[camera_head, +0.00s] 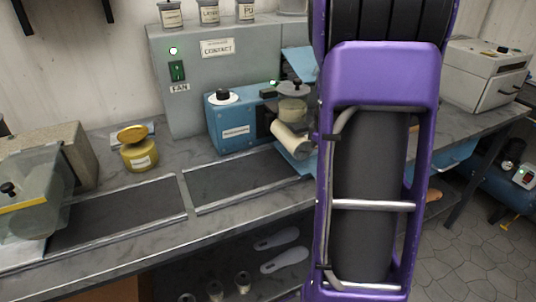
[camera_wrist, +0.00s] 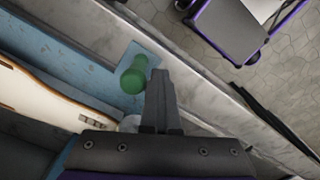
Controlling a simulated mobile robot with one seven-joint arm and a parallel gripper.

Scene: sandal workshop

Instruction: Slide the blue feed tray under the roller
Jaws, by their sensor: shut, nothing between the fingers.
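The blue feed tray (camera_wrist: 85,72) runs diagonally across the left of the wrist view. A pale sole-shaped piece (camera_wrist: 45,95) lies on it, and a green knob (camera_wrist: 134,76) stands at its end. My gripper (camera_wrist: 160,78) is shut and empty, its fingers just right of the green knob; I cannot tell whether they touch it. In the head view a light blue part of the tray (camera_head: 303,166) shows beneath the cream roller (camera_head: 290,141) of the blue machine (camera_head: 232,128). My purple arm hides my gripper and most of the tray there.
A grey bench (camera_head: 165,218) carries a yellow pot (camera_head: 138,150), a grey fan cabinet (camera_head: 215,80) and a grey box machine (camera_head: 485,75) at the right. Pale soles (camera_head: 283,260) and small jars lie on the shelf below.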

